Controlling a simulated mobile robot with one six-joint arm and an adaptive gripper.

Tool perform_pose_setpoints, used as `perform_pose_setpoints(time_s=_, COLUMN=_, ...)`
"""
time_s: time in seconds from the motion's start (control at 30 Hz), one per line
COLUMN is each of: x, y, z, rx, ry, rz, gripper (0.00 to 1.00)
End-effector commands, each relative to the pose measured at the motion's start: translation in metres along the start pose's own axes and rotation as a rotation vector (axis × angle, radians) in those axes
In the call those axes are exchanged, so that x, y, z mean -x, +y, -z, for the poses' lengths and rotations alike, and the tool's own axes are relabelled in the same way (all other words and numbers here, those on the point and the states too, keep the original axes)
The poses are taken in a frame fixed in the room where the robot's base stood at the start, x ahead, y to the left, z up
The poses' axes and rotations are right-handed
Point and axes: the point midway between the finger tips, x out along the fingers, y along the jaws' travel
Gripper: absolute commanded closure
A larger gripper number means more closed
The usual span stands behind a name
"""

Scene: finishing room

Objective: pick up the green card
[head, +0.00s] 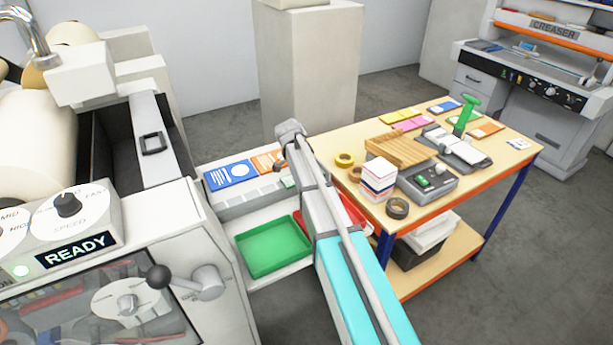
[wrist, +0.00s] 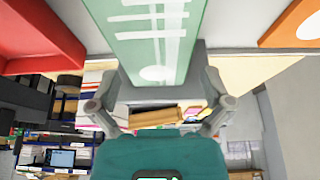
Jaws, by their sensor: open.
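The green card (wrist: 150,45) is pale green with white lines and a white disc. It fills the top middle of the wrist view, lying on a grey surface. In the head view only a small bit of green (head: 289,183) shows beside my arm, which hides the rest. My gripper (wrist: 160,85) is open in the wrist view. Its two fingers are spread on either side of the card's lower end, with nothing held. I cannot tell the height between fingers and card. In the head view my arm hides the fingers.
An orange card (head: 267,161) and a blue card (head: 231,174) lie on the same ledge. Below it are a green tray (head: 272,248) and a red tray (wrist: 40,35). A wooden table (head: 516,150) with stacks and tools stands right; a machine (head: 175,250) stands left.

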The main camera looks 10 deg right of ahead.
Motion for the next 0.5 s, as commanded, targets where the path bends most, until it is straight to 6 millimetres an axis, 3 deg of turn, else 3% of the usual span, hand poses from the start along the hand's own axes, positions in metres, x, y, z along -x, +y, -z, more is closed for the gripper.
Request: perform_pose_setpoints(time_s=0.5, x=-0.0041, y=-0.0001, z=-0.0021, rx=0.000, ry=0.000, rz=0.000, gripper=0.00)
